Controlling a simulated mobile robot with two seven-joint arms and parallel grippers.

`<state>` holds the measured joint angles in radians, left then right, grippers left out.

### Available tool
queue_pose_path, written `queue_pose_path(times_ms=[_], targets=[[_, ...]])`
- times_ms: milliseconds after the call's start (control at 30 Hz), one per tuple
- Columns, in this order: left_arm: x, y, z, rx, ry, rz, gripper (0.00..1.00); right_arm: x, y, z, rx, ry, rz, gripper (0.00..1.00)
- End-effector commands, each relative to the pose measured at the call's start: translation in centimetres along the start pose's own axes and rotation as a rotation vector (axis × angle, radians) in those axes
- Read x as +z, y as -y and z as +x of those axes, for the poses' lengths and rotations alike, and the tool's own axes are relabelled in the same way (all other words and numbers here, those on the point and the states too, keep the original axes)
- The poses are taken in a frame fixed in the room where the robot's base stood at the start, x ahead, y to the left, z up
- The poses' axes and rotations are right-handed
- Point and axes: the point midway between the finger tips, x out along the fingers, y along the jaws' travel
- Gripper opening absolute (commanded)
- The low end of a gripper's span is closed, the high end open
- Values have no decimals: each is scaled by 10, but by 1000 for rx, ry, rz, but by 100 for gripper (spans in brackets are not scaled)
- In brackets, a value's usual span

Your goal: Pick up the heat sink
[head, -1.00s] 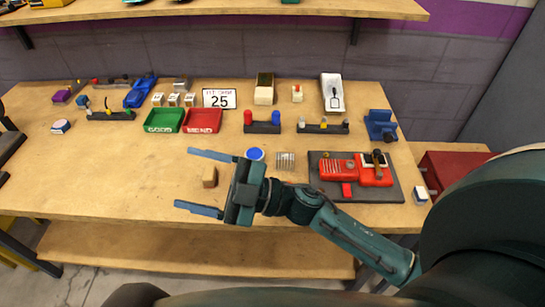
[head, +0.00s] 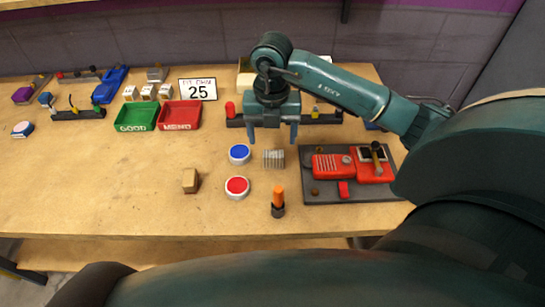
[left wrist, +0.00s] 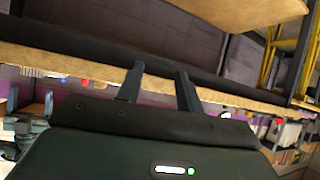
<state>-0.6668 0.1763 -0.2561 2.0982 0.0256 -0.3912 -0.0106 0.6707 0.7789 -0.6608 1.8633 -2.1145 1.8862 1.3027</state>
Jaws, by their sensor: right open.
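The heat sink (head: 274,158) is a small silver finned block. It lies on the wooden bench, right of a blue round button and left of the dark mat. My right gripper (head: 272,134) points down just behind and above it in the head view, with its two fingers apart and nothing between them. I cannot tell its exact height over the bench. My left gripper (left wrist: 157,78) shows only in the left wrist view, with its fingers apart and empty, away from the bench top objects.
Close by are the blue button (head: 239,154), red button (head: 237,187), orange-handled tool (head: 278,202) and wooden block (head: 190,181). The dark mat (head: 330,197) with a red device is at right. Green (head: 137,117) and red (head: 181,115) trays stand behind left. The front left bench is clear.

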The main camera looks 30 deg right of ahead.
Motion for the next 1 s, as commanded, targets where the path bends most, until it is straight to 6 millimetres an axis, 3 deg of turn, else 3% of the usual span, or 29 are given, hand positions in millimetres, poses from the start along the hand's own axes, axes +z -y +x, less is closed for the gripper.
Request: queue_pose_path(times_ms=[100, 367, 600, 900, 1000], targets=[[3, 0, 0, 0, 9, -1, 36, -1, -1, 18, 1, -3, 0, 71], [6, 0, -1, -2, 23, -1, 36, -2, 1, 38, 1, -6, -1, 71], [4, 3, -3, -11, 28, -6, 36, -2, 3, 73, 2, -5, -2, 71], [5, 3, -3, -13, 30, -8, 36, -1, 2, 79, 4, -1, -4, 71], [5, 4, -3, -13, 30, -8, 36, -1, 2, 79, 4, -1, -3, 64]])
